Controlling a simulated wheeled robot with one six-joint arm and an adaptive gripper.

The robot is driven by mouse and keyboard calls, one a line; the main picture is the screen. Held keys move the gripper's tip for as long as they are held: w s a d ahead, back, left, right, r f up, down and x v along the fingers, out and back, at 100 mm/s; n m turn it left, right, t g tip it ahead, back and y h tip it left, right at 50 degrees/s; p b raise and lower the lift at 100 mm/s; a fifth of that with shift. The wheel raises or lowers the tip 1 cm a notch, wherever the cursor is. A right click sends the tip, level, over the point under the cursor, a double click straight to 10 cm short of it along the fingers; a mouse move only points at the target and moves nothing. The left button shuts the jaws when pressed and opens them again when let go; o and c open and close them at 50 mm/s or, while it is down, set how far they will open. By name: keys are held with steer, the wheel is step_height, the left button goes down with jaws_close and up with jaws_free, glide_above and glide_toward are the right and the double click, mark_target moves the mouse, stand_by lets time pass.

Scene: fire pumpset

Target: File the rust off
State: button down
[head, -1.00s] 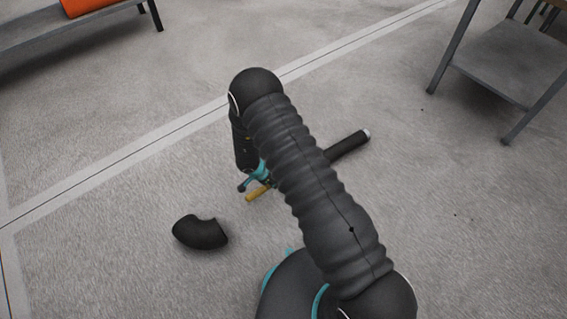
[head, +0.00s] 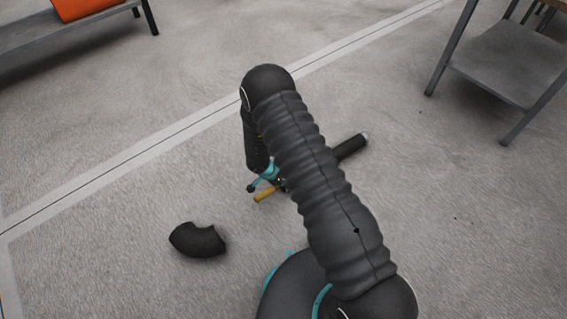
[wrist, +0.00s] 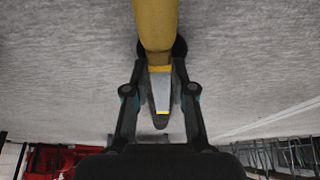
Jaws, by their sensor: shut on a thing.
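My gripper (wrist: 162,50) is shut on a tool with a yellow handle (wrist: 156,22), which I take to be the file. Its grey tapered part (wrist: 160,92) points back between the fingers toward the palm. In the head view, my gripper (head: 267,179) is partly hidden behind my arm, and the yellow handle (head: 265,195) sticks out below it, over the floor. A black curved pipe elbow (head: 198,242) lies on the floor to the left, apart from my gripper. I cannot see any rust.
A black cylinder (head: 351,147) with a light end shows to the right, partly behind my arm. A grey table (head: 510,65) stands at upper right. A grey bench (head: 70,28) with an orange object (head: 85,8) is at upper left. The floor between is mostly clear.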

steer(key=shift+w+d+r, duration=0.2)
steer(key=shift+d+r, duration=0.15)
steer(key=shift+d, duration=0.1)
steer(key=shift+w+d+r+p, duration=0.1)
steer(key=shift+r+p, duration=0.2)
steer(key=shift+p, duration=0.15)
step_height(320, 180, up, 4)
steer(key=shift+f+p, duration=0.2)
steer(key=shift+p, duration=0.65)
steer(key=shift+r+p, duration=0.45)
steer(key=shift+p, duration=0.3)
step_height(320, 180, up, 4)
steer(key=p, duration=0.4)
steer(key=shift+f, duration=0.1)
